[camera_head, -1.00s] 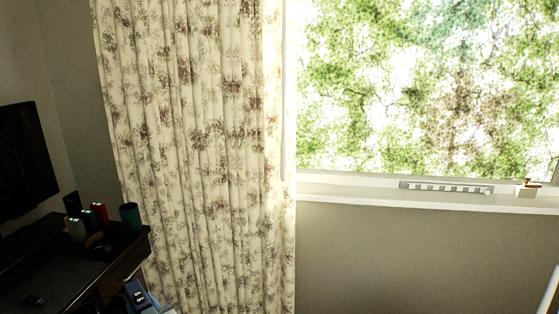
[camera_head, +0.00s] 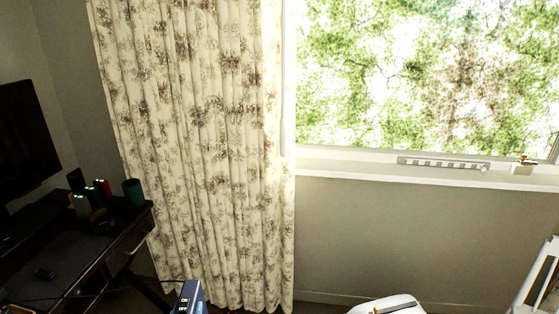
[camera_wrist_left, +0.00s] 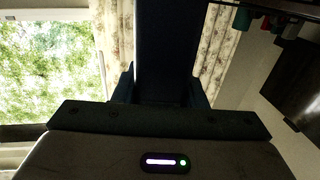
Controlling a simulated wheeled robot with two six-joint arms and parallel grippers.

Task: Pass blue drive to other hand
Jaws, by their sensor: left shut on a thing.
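The blue drive (camera_head: 190,297) is a dark blue box with white ON and OFF lettering, at the bottom edge of the head view. My left gripper (camera_wrist_left: 161,92) is shut on it. In the left wrist view the drive (camera_wrist_left: 165,45) shows as a dark block standing out from between the two blue fingers, with a finger on each side. It is held up in front of the curtain, right of the desk. Most of my left gripper is cut off below the head view.
A dark desk (camera_head: 120,244) with a monitor (camera_head: 25,145) and several small cans and cups stands at the left. A floral curtain (camera_head: 215,150) and a window are behind. A white rounded surface (camera_head: 362,307) shows at the bottom, and a white-framed object (camera_head: 535,285) at the right.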

